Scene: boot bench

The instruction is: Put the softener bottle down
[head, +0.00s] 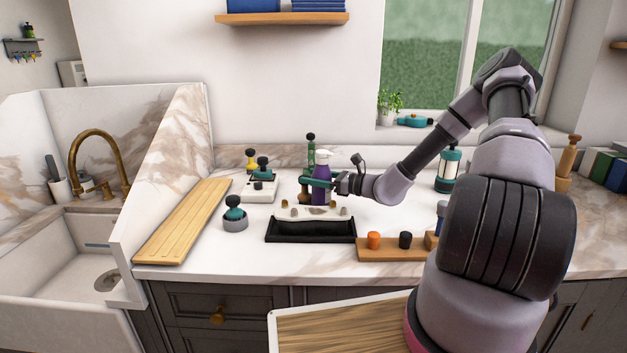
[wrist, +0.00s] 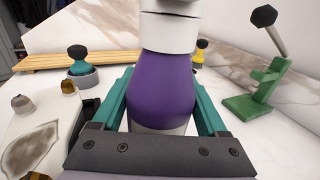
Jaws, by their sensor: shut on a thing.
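The softener bottle (head: 323,192) is purple with a white top and stands upright behind the black tray on the white counter. My gripper (head: 318,182) reaches it from the right, with its teal fingers around the bottle's body. In the wrist view the bottle (wrist: 162,95) fills the middle, with a finger of my gripper (wrist: 160,88) on each side. The gripper is shut on it. The bottle's base is hidden behind the gripper and the things in front, so I cannot tell whether it touches the counter.
A black tray (head: 310,237) with a pale knobbed piece lies in front. A green stand (wrist: 258,95) with a black-tipped lever is close by. A grey round holder (head: 235,223) and wooden board (head: 185,222) are left. A wooden block (head: 390,251) is front right.

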